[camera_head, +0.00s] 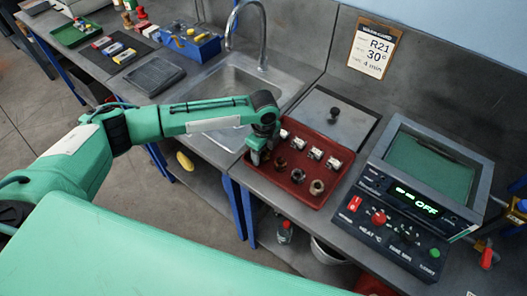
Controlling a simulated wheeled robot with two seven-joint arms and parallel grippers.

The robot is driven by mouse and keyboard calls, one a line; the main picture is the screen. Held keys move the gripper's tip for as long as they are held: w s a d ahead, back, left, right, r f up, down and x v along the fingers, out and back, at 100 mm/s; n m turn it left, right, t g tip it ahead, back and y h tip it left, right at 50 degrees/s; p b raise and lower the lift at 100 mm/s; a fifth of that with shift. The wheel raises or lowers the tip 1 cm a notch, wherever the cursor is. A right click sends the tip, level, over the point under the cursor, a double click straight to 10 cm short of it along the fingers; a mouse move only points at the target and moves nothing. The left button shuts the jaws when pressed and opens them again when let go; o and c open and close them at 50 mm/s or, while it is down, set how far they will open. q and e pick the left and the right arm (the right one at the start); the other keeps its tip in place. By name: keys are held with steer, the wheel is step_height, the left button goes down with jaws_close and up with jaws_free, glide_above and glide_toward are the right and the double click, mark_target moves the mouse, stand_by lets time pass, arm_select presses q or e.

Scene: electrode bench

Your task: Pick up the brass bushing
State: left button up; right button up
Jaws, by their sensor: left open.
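A dark red tray (300,197) stands on the bench right of the sink. Three small round ring-like parts sit along its front: a dark brown one (280,162), a reddish-brown one (297,175) and a tan one (316,187). The tan one looks most like a brass bushing, but they are too small to be sure. My left gripper (259,158) is open and points down at the tray's left end, left of the dark brown ring and apart from the tan one. Its fingers are partly hidden by its own body. My right gripper is out of view.
Several small white-and-metal blocks (315,152) line the tray's back. A grey lid with a dark knob (335,112) lies behind. A control box (400,225) reading OFF stands right. The sink (225,85) and tap (262,30) are left. A blue toolbox (190,45) stands beyond.

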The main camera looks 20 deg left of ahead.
arm_select(q)
steer(key=c, duration=1)
steer(key=shift+c, duration=0.9)
steer(key=shift+r, duration=0.1)
